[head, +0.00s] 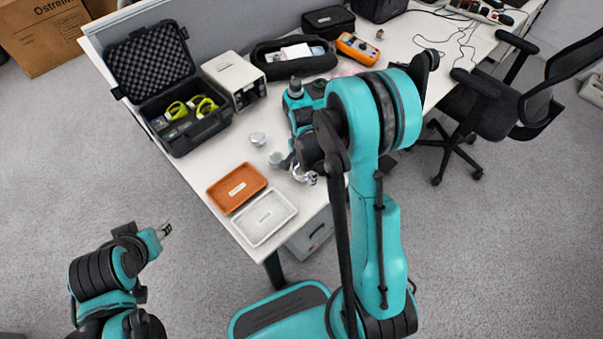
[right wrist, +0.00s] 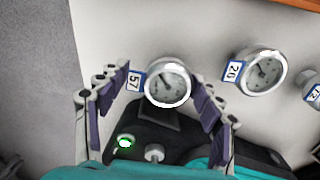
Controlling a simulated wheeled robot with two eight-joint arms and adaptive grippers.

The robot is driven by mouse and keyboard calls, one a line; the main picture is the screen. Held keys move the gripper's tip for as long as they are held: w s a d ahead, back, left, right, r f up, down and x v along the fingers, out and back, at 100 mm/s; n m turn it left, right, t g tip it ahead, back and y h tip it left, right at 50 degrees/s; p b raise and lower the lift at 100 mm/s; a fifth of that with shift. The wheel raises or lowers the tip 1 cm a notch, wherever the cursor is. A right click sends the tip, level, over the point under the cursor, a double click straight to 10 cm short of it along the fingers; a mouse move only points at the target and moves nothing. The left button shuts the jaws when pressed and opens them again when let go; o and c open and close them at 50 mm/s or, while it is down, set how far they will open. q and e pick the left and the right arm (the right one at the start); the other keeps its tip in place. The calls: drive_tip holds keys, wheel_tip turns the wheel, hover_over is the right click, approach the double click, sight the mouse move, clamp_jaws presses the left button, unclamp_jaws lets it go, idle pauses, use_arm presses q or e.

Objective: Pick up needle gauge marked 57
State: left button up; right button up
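The needle gauge marked 57 (right wrist: 167,86) has a round white dial, a silver rim and a blue-edged tag on its left. In the right wrist view it is between the two purple-padded fingers of my right gripper (right wrist: 163,78), which is open, with gaps at both sides. A gauge marked 26 (right wrist: 263,72) is to its right, and a third gauge (right wrist: 313,92) is cut off by the edge. In the head view, my right arm partly hides this area, and two gauges (head: 257,138) (head: 276,158) show. My left gripper (head: 166,230) is off the table, too small to read.
An orange tray (head: 213,203) and a white tray (head: 244,236) lie near the table's front corner. An open black case (head: 172,143), a white box device (head: 222,68), a black pouch (head: 318,66) and an orange meter (head: 357,48) stand farther back. A chair (head: 485,105) is at the right.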

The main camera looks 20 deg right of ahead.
drive_tip(key=c, duration=0.7)
drive_tip(key=shift+c, duration=0.2)
wheel_tip(320, 180, up, 10)
drive_tip(key=p, duration=0.4)
wheel_tip(320, 180, up, 4)
drive_tip(key=p, duration=0.3)
